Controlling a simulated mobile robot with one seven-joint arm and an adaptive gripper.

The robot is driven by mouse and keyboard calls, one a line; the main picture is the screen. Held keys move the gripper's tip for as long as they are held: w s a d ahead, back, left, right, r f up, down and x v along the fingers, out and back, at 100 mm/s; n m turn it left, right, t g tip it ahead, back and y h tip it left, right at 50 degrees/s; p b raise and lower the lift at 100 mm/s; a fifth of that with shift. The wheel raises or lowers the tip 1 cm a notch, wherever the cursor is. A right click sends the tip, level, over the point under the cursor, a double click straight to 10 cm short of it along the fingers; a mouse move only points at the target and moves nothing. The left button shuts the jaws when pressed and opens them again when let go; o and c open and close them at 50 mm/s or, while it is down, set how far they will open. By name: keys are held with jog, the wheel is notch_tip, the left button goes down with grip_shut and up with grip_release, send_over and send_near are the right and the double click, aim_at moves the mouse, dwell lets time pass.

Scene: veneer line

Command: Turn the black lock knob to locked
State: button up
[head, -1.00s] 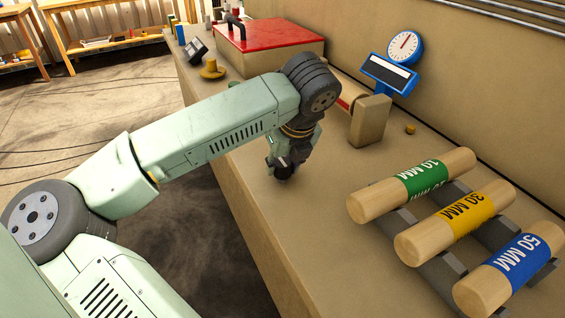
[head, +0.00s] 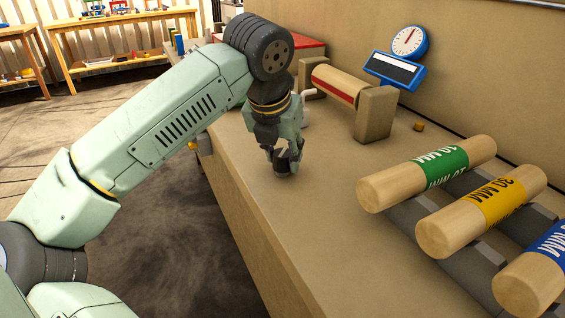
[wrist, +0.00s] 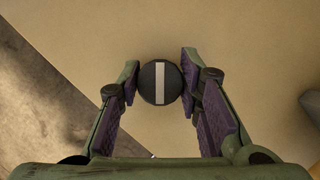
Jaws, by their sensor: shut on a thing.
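The black lock knob (wrist: 160,82) is round, with a pale stripe across its top. In the wrist view the stripe runs straight up and down the picture. My gripper (wrist: 160,80) has one finger on each side of the knob and is shut on it. In the head view my gripper (head: 286,158) points down at the bench top near its front edge, and the dark knob (head: 284,169) shows only partly between the fingers. No lock markings are readable around it.
Wooden rolls labelled in green (head: 428,174), yellow (head: 482,212) and blue (head: 535,270) lie on grey supports at right. A roller stand (head: 375,112) and a blue dial gauge (head: 410,42) stand behind my gripper. Bench around the knob is clear. A red-topped box is partly hidden by my arm.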

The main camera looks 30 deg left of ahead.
jog(key=m+h, duration=0.1)
jog(key=m, duration=0.3)
jog(key=shift+m+h+b, duration=0.3)
jog(key=shift+h, duration=0.1)
jog(key=shift+m+h, duration=0.7)
jog(key=shift+m, duration=1.2)
jog(key=o, duration=1.1)
jog(key=shift+o, duration=0.2)
jog(key=v, duration=1.2)
jog(key=shift+w, duration=0.3)
jog(key=shift+a+r, duration=0.1)
